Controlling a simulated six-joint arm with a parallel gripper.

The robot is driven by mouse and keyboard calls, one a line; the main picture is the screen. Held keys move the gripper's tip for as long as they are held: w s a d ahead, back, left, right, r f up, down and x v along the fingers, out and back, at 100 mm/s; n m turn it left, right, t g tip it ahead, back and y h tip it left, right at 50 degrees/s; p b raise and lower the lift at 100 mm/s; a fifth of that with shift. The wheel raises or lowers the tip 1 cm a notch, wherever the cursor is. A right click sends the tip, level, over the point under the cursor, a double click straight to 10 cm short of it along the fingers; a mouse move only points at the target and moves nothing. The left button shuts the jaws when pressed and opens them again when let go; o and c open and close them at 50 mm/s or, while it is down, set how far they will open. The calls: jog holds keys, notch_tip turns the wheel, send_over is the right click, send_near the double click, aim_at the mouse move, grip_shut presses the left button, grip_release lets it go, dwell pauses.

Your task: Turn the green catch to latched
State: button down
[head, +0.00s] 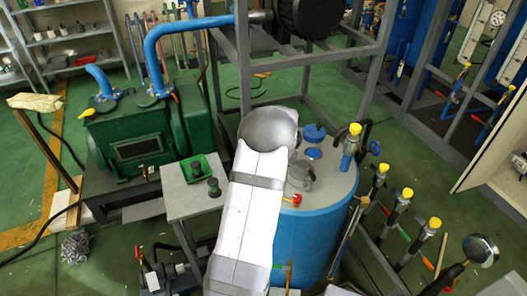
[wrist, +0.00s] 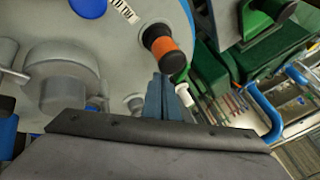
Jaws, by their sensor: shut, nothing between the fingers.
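I cannot single out the green catch for sure. A green tray-like piece (head: 195,168) with a dark green knob (head: 213,187) beside it sits on a small grey table. In the wrist view, a green block (wrist: 258,24) with a dark cylinder shows at the upper right. My gripper (wrist: 170,90) is shut and empty in the wrist view, in front of the grey lid (wrist: 95,40) and just below an orange-and-black knob (wrist: 165,47). A small white peg (wrist: 184,95) shows right beside the fingertips. In the head view my arm hides the gripper.
The blue vessel (head: 320,225) carries a red knob (head: 297,200) and a yellow-capped valve (head: 350,145) on its lid. Several yellow-capped valves stand at its right. A green pump (head: 140,140) stands at the left. Grey frame posts rise behind the vessel.

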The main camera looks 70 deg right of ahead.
jog(key=shift+w+d+p, duration=0.1)
jog(key=shift+w+p, duration=0.2)
jog(key=shift+w, duration=0.45)
jog(key=shift+d+n+y+b, duration=0.1)
jog(key=shift+n+y+b, duration=0.3)
jog(key=shift+n, duration=0.3)
jog(key=shift+d+n+t+y+b, duration=0.1)
jog(key=shift+n+t+y+b, duration=0.5)
jog(key=shift+n, duration=0.3)
